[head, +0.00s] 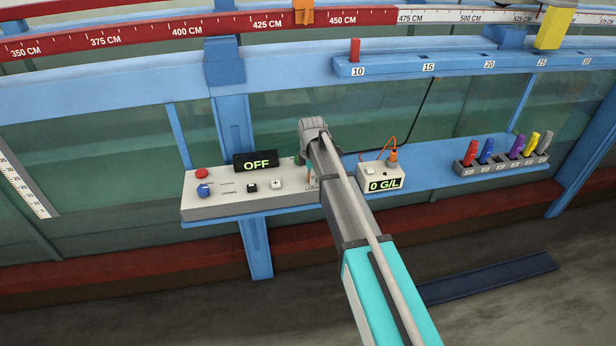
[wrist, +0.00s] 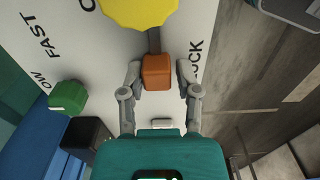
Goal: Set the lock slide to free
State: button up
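The lock slide appears as an orange block (wrist: 157,72) on a dark slot in a pale panel (wrist: 110,60) in the wrist view. Part of a word ending "OCK" is printed to its right. My gripper (wrist: 159,78) is open, with one finger on each side of the orange block. Narrow gaps show between block and fingers, so contact is not visible. In the head view the arm's end hangs over the right end of the control panel (head: 225,205) and hides most of the slide area. The free marking cannot be read.
In the head view, a meter box (head: 380,178) stands just right of my arm, and a rack (head: 500,160) of coloured pegs is farther right.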

grip_shut()
jog(key=shift+s+a, duration=0.25)
jog(key=shift+a, duration=0.3)
jog(key=shift+s+a, duration=0.2)
jog(key=shift+a, duration=0.35)
jog(key=o, duration=0.5)
grip_release()
jog(key=shift+a, duration=0.1)
jog(key=shift+o, duration=0.2)
jog(key=shift+w, duration=0.1)
jog(key=shift+w, duration=0.1)
